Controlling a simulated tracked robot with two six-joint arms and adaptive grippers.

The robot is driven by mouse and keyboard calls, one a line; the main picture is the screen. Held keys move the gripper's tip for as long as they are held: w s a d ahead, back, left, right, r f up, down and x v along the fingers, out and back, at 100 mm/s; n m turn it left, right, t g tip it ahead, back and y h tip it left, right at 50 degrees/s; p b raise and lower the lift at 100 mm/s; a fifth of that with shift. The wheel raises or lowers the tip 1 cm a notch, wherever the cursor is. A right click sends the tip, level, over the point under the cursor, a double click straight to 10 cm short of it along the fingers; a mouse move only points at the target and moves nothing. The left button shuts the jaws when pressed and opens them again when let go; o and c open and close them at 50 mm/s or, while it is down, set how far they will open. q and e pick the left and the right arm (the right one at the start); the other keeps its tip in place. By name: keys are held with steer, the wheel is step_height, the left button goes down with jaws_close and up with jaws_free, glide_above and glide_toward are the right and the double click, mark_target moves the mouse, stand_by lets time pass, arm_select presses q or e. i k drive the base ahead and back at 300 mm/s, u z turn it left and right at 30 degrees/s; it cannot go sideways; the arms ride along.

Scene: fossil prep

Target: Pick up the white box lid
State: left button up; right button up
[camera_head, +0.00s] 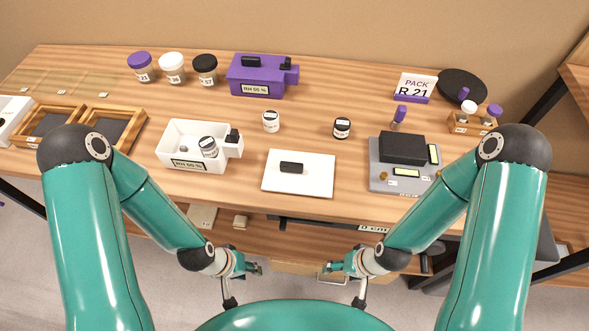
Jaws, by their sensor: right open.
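The white box lid (317,180) is a flat white plate with a black handle (291,168) on top. It lies on the wooden table near the front middle. The open white box (175,155) stands to its left, labelled RH 60 %, with a black-lidded jar (208,147) inside. My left gripper (254,268) is in front of the table's front edge, apart from the lid; its fingers are too small to read. My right gripper (335,267) is open and empty, also in front of the edge.
A purple box (262,76) stands behind. Small jars (271,121) (342,128) stand behind the lid. A grey scale (400,178) with a black top is to its right. Wooden trays (140,118) are far left. The table just around the lid is clear.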

mark_target(308, 174)
steer(key=z, duration=0.8)
steer(key=k, duration=1.25)
steer(key=u, duration=1)
steer(key=i, duration=1)
